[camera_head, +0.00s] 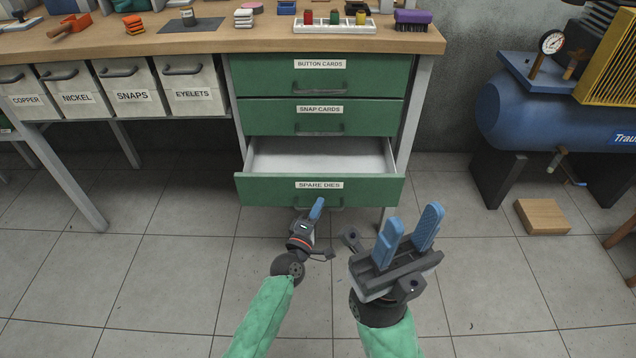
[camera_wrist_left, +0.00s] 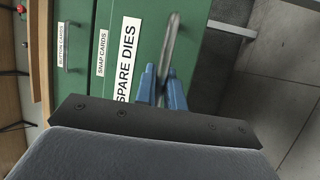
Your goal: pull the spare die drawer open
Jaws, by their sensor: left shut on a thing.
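The green spare die drawer (camera_head: 260,190), labelled SPARE DIES, is the lowest of three and stands pulled out, its pale empty inside showing. Its front also shows in the left wrist view (camera_wrist_left: 146,48). My left gripper (camera_head: 317,208) is at the drawer's front, shut on the drawer handle (camera_head: 338,208). In the left wrist view the blue fingers (camera_wrist_left: 160,88) are on either side of the grey handle bar (camera_wrist_left: 171,45). My right gripper (camera_head: 411,228) is open and empty, in front of and right of the drawer, its blue fingers apart and pointing up.
The button cards drawer (camera_head: 270,76) and snap cards drawer (camera_head: 270,117) above are shut. Labelled bins (camera_head: 190,88) hang at left under the wooden bench top (camera_head: 240,40). A blue compressor (camera_head: 530,110) and a wooden block (camera_head: 543,216) stand right. The floor in front is clear.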

